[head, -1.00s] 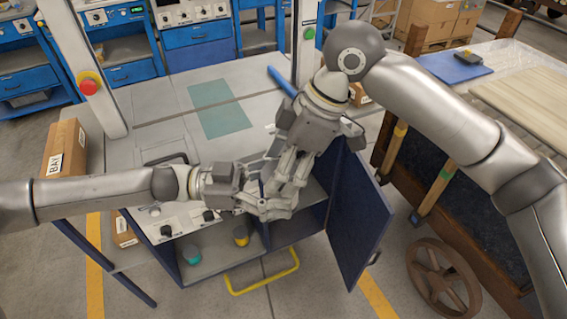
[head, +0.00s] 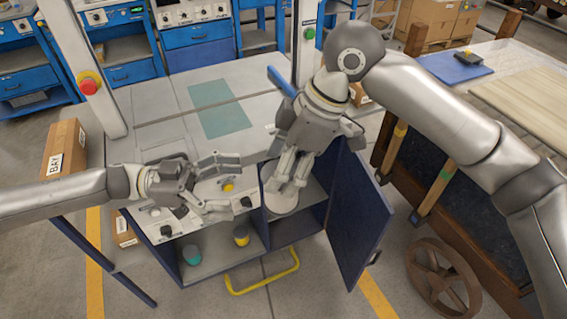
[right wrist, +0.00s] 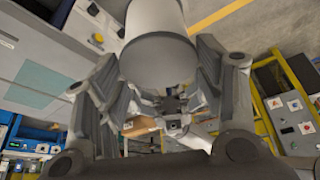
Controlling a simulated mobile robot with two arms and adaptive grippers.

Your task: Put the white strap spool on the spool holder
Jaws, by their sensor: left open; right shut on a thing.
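The white strap spool (head: 283,203) is in my right gripper (head: 287,182), whose fingers are shut on it over the right compartment of the cabinet. In the right wrist view the spool (right wrist: 160,58) is a pale cylinder between the fingers (right wrist: 165,85). My left gripper (head: 228,183) is open and empty, to the left of the spool and apart from it, over the control panel. I cannot make out the spool holder for certain; my arms and grippers cover part of the cabinet.
A teal spool (head: 190,254) and a yellow-and-dark spool (head: 241,238) sit in the cabinet's left compartment. The open blue door (head: 358,220) stands to the right. A yellow handle (head: 264,281) juts out in front. A wooden cart (head: 470,235) stands further right.

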